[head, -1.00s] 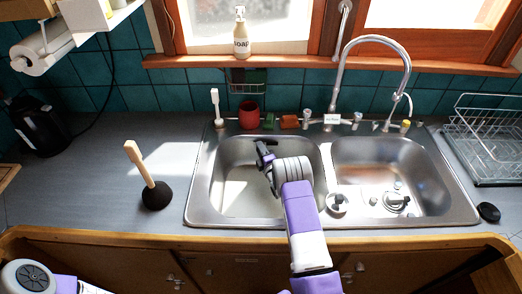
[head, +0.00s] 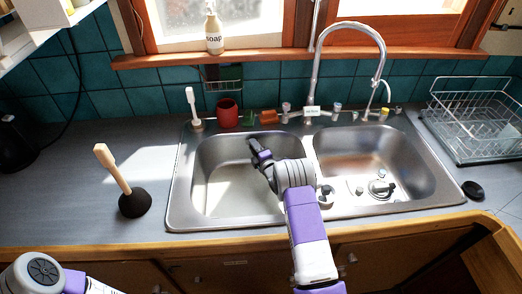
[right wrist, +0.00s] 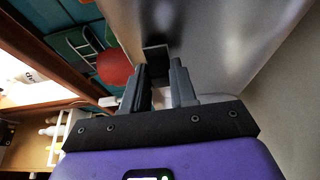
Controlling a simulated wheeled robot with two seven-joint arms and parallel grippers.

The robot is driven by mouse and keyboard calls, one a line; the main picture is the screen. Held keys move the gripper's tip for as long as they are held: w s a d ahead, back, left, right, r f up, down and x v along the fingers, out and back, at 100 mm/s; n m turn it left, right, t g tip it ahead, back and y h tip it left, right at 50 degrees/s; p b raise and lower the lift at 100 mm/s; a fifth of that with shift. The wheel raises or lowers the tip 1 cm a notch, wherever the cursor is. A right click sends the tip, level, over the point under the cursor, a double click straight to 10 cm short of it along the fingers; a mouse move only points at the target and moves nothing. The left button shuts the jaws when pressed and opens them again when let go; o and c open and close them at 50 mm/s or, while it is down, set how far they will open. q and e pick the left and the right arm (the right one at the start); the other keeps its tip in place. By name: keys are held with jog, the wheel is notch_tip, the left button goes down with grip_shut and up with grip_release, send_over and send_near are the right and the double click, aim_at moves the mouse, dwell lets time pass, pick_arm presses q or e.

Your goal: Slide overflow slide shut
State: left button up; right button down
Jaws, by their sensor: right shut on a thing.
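The overflow slide (right wrist: 155,57) looks like a small dark square plate on the basin's steel wall in the right wrist view. My right gripper (right wrist: 162,78) has its two fingers close together at this plate, shut on its near part. In the head view, my right gripper (head: 257,149) is inside the left sink basin (head: 218,180), near its back wall. The slide is too small and covered by my fingers there to make out. The opening behind the slide is hidden. Only part of my left arm shows at the lower left; its gripper is out of view.
A plunger (head: 127,190) stands on the counter left of the sink. A red cup (head: 227,113), a brush (head: 193,105) and sponges line the sink's back ledge. A tall faucet (head: 350,35) rises behind the basins. A wire dish rack (head: 470,120) is at the right.

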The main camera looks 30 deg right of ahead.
jog(key=shift+d, duration=0.2)
jog(key=c, duration=0.9)
grip_release()
jog(key=shift+s, duration=0.1)
jog(key=shift+s+p, duration=0.35)
jog(key=shift+s, duration=3.45)
